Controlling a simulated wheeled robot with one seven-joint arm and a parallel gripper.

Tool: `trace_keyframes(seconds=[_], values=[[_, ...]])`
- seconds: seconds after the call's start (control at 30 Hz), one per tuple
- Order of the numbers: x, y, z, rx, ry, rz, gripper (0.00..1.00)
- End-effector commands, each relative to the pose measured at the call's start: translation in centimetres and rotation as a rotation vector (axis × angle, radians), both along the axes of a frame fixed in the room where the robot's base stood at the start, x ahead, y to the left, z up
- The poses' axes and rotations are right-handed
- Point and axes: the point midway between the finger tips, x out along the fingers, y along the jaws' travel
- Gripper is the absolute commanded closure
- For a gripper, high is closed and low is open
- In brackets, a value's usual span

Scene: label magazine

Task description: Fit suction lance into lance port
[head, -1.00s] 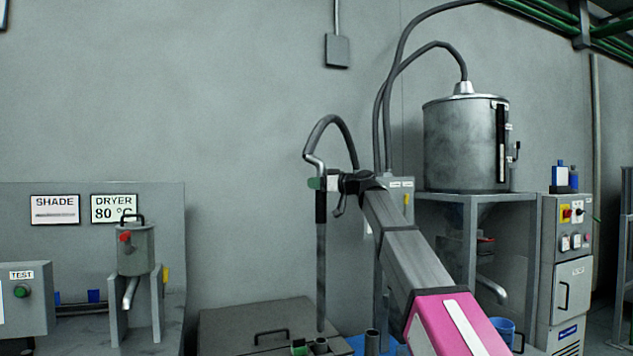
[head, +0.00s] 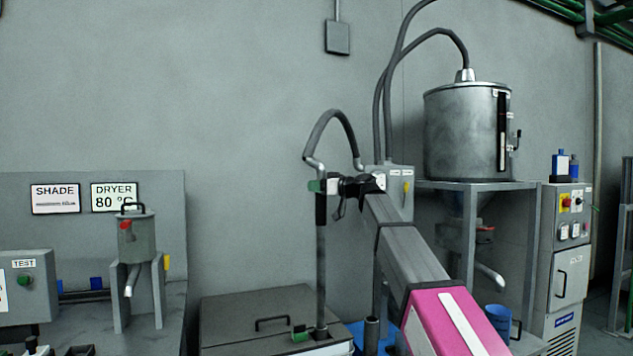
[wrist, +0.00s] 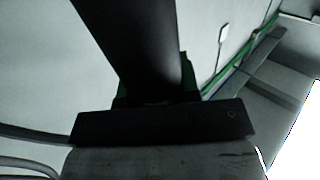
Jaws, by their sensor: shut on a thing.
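The suction lance (head: 320,260) is a long grey tube with a dark upper sleeve, hanging upright in my gripper (head: 326,186). My gripper is shut on its upper part, below the bent hose end. The lance's lower end meets the dark collar of the lance port (head: 320,334) on the grey box lid. I cannot tell whether the tip is inside the collar or just at its mouth. In the wrist view the lance (wrist: 140,45) is a thick dark tube rising from my gripper (wrist: 155,105); its lower end is hidden there.
The grey box (head: 250,305) has a black handle on its lid. A green piece (head: 301,333) is beside the port, and a grey upright tube (head: 371,335) stands to its right. A hose (head: 335,120) loops above my gripper. A steel hopper (head: 465,135) stands at right.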

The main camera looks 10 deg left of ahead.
Motion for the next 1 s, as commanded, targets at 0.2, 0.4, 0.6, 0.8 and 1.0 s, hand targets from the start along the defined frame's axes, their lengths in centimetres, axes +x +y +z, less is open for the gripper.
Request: trace_keyframes(seconds=[0.2,0.4,0.6,0.8,1.0], values=[[0.0,0.0,0.1,0.002,0.000,0.000,1.00],[0.0,0.0,-0.1,0.002,0.000,0.000,1.00],[0.0,0.0,-0.8,0.002,0.000,0.000,1.00],[0.0,0.0,-1.6,0.002,0.000,0.000,1.00],[0.0,0.0,-2.5,0.002,0.000,-0.001,1.00]])
